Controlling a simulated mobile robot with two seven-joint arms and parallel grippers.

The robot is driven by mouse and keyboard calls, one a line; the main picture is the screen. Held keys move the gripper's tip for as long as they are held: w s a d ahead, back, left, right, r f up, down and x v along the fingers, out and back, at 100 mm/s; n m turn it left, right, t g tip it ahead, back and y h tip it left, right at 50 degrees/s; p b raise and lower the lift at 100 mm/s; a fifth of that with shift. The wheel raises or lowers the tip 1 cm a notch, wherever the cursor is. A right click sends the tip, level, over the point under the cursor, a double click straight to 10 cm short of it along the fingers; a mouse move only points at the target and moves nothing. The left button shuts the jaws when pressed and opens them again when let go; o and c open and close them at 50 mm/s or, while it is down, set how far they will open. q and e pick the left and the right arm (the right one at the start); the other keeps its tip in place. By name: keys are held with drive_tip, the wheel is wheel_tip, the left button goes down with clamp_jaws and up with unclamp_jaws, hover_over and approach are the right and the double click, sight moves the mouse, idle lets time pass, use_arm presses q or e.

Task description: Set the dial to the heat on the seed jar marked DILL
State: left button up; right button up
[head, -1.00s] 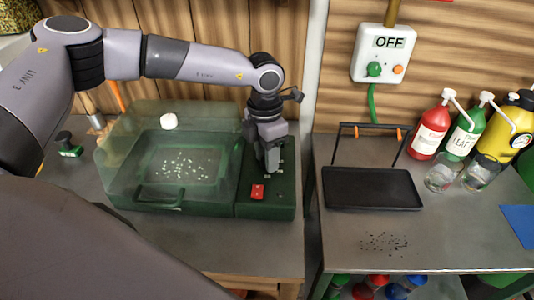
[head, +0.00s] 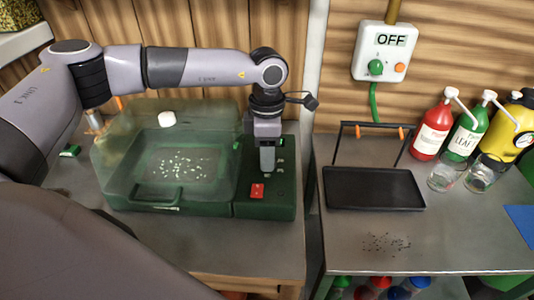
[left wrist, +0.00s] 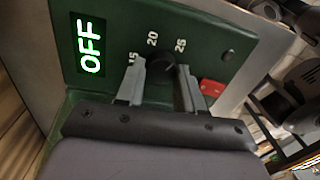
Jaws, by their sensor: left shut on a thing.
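The dial (left wrist: 161,64) is a dark knob on the green control panel (left wrist: 110,30) of the seed heater, with the marks 15, 20 and 25 around it. A display beside it reads OFF (left wrist: 89,45). My left gripper (head: 267,168) reaches down to the panel and is shut on the dial, a finger on either side in the left wrist view (left wrist: 160,82). I cannot tell where the dial points. Two clear jars (head: 445,173) stand on the right bench; no DILL label is readable. My right gripper is not in view.
The heater's clear lid (head: 125,150) is left of the panel, with pale specks inside. A red switch (head: 257,191) sits near the panel's front. A black tray (head: 373,188), pump bottles (head: 433,130) and a wall box reading OFF (head: 385,50) are to the right.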

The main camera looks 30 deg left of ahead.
use_arm(q)
drive_tip(key=shift+w+r, duration=0.1)
idle(0.3)
drive_tip(key=o, duration=1)
drive_tip(key=shift+o, duration=0.2)
wheel_tip(320, 180, up, 7)
drive_tip(key=shift+w+r+b, duration=0.1)
drive_tip(key=shift+w+b, duration=0.05)
drive_tip(key=shift+b, duration=0.35)
